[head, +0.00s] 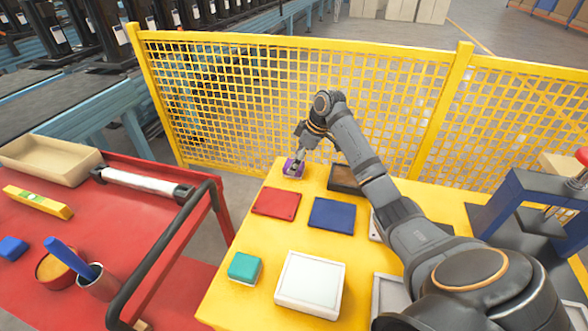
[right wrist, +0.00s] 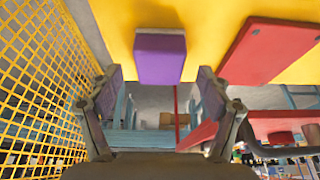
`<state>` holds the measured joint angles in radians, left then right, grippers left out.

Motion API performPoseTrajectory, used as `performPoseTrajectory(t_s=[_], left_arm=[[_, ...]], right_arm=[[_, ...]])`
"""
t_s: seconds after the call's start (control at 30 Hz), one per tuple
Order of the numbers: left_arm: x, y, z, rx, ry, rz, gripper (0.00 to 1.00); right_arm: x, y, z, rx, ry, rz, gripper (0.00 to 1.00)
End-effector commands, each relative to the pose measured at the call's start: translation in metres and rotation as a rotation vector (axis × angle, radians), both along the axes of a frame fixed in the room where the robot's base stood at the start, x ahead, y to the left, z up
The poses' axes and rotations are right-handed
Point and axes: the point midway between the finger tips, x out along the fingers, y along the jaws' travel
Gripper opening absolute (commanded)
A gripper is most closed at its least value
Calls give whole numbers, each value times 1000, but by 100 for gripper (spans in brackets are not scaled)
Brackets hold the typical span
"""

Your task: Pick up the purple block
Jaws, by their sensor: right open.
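The purple block (head: 292,170) sits on the yellow table near its far left edge, close to the mesh fence. In the right wrist view the purple block (right wrist: 160,57) lies ahead, centred between the two fingers, with a gap on each side. My right gripper (head: 298,163) is at the block and partly covers it in the head view. It is open, with its fingertips (right wrist: 158,80) apart and nothing held. I cannot tell how far the tips reach down beside the block. My left gripper is not in view.
The yellow fence (head: 240,100) stands close behind. A red cart (head: 130,235) is at left.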

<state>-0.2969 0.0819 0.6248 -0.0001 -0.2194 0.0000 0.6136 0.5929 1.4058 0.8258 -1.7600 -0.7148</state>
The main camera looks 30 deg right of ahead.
Motion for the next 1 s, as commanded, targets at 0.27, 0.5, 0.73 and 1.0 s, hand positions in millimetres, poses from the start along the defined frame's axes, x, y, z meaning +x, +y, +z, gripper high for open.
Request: performPoseTrajectory(t_s=[0.27, 0.5, 0.73, 1.0], left_arm=[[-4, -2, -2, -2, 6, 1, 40], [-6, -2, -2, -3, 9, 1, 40], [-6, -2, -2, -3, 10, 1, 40], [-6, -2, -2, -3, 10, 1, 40]], right_arm=[[7, 6, -22, -2, -1, 0, 78], [7, 6, -22, -2, -1, 0, 55], [7, 6, -22, -2, -1, 0, 24], [7, 6, -21, -1, -2, 0, 17]])
